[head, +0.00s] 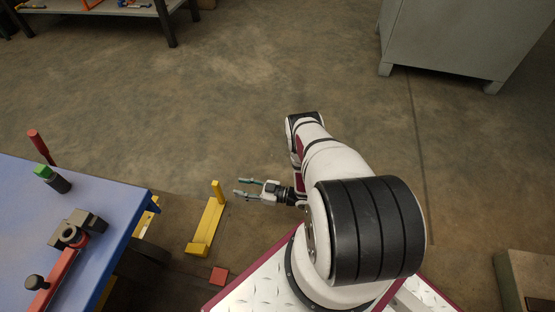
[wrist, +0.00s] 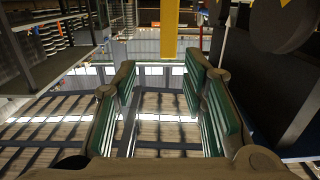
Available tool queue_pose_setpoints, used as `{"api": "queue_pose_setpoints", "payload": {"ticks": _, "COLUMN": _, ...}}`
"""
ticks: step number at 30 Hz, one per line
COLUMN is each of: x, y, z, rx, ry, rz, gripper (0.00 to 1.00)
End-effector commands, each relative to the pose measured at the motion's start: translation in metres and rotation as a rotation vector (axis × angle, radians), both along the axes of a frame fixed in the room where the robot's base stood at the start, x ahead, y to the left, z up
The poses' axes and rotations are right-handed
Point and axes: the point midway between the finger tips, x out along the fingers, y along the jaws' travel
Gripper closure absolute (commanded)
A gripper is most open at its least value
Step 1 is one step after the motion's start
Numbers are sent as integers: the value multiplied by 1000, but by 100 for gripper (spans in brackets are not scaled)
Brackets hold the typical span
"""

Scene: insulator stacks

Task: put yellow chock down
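The yellow chock (head: 206,226) is a long yellow piece with a short upright post at its far end. It appears to rest on the floor between the blue table and my base. My gripper (head: 237,188) is open and empty, to the right of the post, with its fingers pointing left towards it. In the wrist view, a yellow bar (wrist: 169,28) shows at the top centre, beyond the green-padded fingers of my gripper (wrist: 160,78). The fingers are spread and do not touch it.
A blue table (head: 100,215) stands at the left, holding a red-handled tool, a clamp-like part (head: 75,230) and a green-topped cylinder (head: 55,179). A small orange block (head: 219,276) lies near my base. A grey cabinet (head: 455,40) stands at the back right. The middle floor is clear.

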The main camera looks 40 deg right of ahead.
Motion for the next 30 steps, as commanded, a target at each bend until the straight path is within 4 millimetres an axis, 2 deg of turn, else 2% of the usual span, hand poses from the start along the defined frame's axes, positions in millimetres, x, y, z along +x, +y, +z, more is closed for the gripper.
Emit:
{"api": "queue_pose_setpoints", "payload": {"ticks": 5, "x": 67, "y": -37, "z": 31, "rx": -159, "ry": 63, "rz": -28, "gripper": 61}}
{"api": "queue_pose_setpoints", "payload": {"ticks": 8, "x": 109, "y": -61, "z": 57, "rx": -267, "ry": 121, "rz": -63, "gripper": 61}}
{"api": "queue_pose_setpoints", "payload": {"ticks": 12, "x": 158, "y": -91, "z": 103, "rx": -398, "ry": 203, "rz": -126, "gripper": 61}}
{"api": "queue_pose_setpoints", "payload": {"ticks": 15, "x": 186, "y": -108, "z": 142, "rx": -477, "ry": 261, "rz": -179, "gripper": 61}}
{"api": "queue_pose_setpoints", "payload": {"ticks": 18, "x": 207, "y": -122, "z": 185, "rx": -544, "ry": 319, "rz": -236, "gripper": 61}}
{"api": "queue_pose_setpoints", "payload": {"ticks": 23, "x": 224, "y": -136, "z": 259, "rx": -628, "ry": 414, "rz": -333, "gripper": 61}}
{"api": "queue_pose_setpoints", "payload": {"ticks": 26, "x": 224, "y": -140, "z": 307, "rx": -664, "ry": 475, "rz": -395, "gripper": 61}}
{"api": "queue_pose_setpoints", "payload": {"ticks": 30, "x": 211, "y": -138, "z": 372, "rx": -693, "ry": 563, "rz": -478, "gripper": 61}}
